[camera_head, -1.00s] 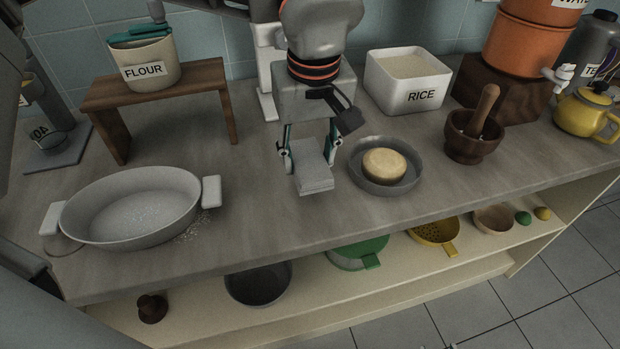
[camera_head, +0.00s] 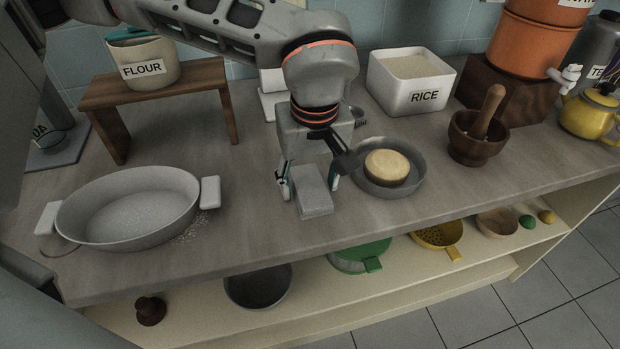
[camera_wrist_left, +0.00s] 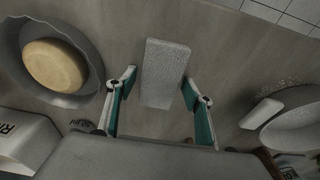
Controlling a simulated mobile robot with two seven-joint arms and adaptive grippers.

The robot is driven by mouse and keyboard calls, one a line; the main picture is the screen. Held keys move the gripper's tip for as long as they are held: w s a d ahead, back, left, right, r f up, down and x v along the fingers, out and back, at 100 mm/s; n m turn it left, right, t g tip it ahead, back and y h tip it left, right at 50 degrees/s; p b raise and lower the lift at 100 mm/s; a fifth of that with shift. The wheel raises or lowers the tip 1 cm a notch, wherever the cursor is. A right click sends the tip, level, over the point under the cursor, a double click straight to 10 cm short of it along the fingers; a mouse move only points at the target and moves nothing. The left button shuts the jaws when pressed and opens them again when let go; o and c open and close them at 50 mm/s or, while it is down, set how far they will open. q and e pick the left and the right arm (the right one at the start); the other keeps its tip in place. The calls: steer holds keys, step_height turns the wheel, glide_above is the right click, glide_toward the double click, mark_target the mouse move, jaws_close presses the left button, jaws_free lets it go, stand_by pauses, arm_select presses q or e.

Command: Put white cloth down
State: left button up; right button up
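The white cloth (camera_head: 313,199) is a folded, pale grey-white block at the middle of the counter, near its front edge. It appears to lie on the countertop. My left gripper (camera_head: 309,186) is low over it, with one finger on each side. In the left wrist view, the cloth (camera_wrist_left: 164,75) lies between the fingertips of the left gripper (camera_wrist_left: 160,88), with a narrow strip of counter showing beside it, so the fingers look open around it. My right gripper is not in view.
A dish with a round, pale yellow item (camera_head: 387,167) stands close to the right of my left gripper. A white oval baking dish (camera_head: 75,213) is at the left. A rice container (camera_head: 391,94), a mortar (camera_head: 474,151) and a wooden stand (camera_head: 182,88) are behind.

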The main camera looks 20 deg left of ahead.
mark_target(312, 192)
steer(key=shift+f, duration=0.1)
arm_select(q)
steer(key=shift+r, duration=0.25)
step_height(312, 192, up, 12)
steer(key=s+p, duration=0.1)
steer(key=p, duration=0.1)
steer(key=shift+s+d, duration=0.25)
steer(key=shift+d, duration=0.2)
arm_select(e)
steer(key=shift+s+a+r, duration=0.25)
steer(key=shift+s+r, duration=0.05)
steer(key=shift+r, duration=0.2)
arm_select(q)
steer(key=shift+f, duration=0.15)
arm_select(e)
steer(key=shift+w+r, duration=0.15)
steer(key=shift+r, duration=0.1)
